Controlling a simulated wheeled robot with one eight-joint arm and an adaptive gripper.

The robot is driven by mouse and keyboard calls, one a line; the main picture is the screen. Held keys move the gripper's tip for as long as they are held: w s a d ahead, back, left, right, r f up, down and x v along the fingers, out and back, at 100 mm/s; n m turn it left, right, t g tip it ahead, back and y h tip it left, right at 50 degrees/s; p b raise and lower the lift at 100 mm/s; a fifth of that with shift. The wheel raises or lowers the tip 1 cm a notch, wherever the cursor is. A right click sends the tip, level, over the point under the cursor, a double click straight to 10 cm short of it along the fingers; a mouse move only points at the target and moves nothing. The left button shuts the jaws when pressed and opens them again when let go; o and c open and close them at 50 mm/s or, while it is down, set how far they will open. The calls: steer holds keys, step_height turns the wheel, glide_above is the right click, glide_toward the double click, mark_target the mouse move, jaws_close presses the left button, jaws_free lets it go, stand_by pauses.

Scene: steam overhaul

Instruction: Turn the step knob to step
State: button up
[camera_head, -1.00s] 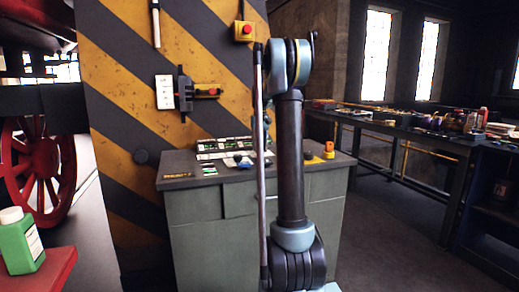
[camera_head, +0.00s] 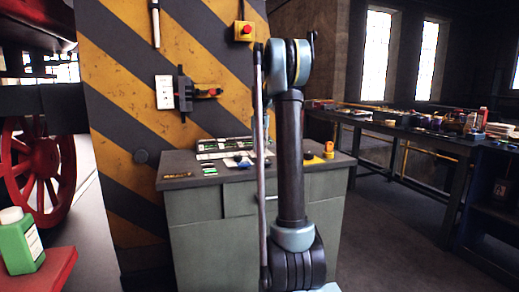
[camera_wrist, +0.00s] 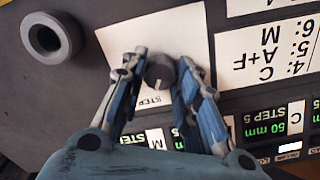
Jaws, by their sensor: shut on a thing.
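The step knob (camera_wrist: 159,74) is a small dark round knob with a white pointer line. It sits on a white plate (camera_wrist: 139,37) marked STEP, which appears upside down in the wrist view. The pointer line faces the lower edge of the picture, toward the STEP lettering. My gripper (camera_wrist: 162,63) is shut on the knob, with one blue-grey finger on each side. In the head view my arm stands in front of the right part of the control desk (camera_head: 205,215) and hides most of the gripper and the knob.
Lit green displays and white labels (camera_wrist: 270,48) lie beside the knob. A dark ring (camera_wrist: 52,37) stands at the wrist view's upper left.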

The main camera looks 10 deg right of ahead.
mark_target(260, 148)
steer(key=shift+w, duration=0.1)
steer(key=o, duration=1.1)
steer(key=shift+c, duration=0.2)
step_height(260, 148, up, 12)
